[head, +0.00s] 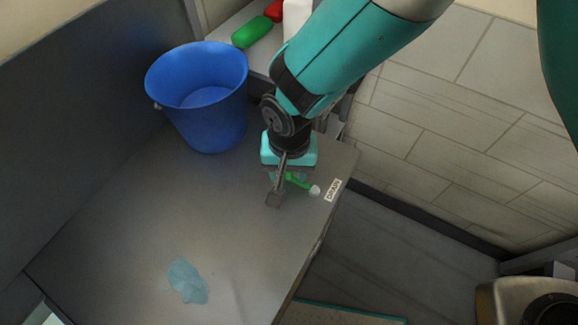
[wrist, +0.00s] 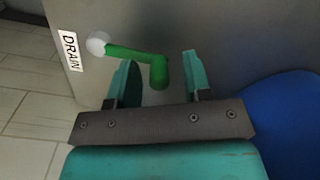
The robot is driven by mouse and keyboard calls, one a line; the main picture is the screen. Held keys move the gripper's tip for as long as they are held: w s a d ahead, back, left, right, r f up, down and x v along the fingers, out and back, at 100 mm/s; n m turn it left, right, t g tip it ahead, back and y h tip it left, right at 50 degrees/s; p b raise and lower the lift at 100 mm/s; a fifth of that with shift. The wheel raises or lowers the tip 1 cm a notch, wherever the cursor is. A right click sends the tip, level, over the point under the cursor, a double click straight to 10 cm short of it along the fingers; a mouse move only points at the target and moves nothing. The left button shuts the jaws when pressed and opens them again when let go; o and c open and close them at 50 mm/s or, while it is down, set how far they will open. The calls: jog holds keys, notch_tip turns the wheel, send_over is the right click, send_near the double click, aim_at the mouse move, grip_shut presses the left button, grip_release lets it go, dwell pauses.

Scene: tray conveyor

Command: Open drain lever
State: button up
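The drain lever (head: 299,182) is a green bar with a white knob at its end, on the grey surface near its right edge. In the wrist view the lever (wrist: 135,54) runs from a green upright pivot to the knob at upper left. My gripper (head: 279,188) is over the pivot end, pointing down. In the wrist view my gripper (wrist: 160,60) has its two teal fingers apart, and the pivot shows between them with gaps on both sides. I cannot tell how deep it sits between them. A white "DRAIN" label (head: 333,190) is beside the knob.
A blue bucket (head: 212,122) stands on the grey surface (head: 130,215) left of my gripper. A light-blue patch (head: 187,281) lies at the front. Green (head: 251,31) and red (head: 274,11) items lie behind. The surface between bucket and patch is clear.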

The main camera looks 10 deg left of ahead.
notch_tip(320, 180, up, 18)
jog(key=b, duration=0.2)
jog(key=shift+d+f, duration=0.25)
dwell(0.4)
jog(key=d+r+n+y, duration=0.2)
jog(key=d+r, duration=0.3)
jog(key=d, duration=0.8)
jog(key=s+d+r+n+y, duration=0.1)
jog(key=s+d+n, duration=0.2)
jog(key=s+d, duration=0.5)
jog(key=shift+d+r+y, duration=0.15)
jog(key=shift+r+y, duration=0.05)
jog(key=shift+y, duration=0.2)
jog(key=shift+s, duration=0.1)
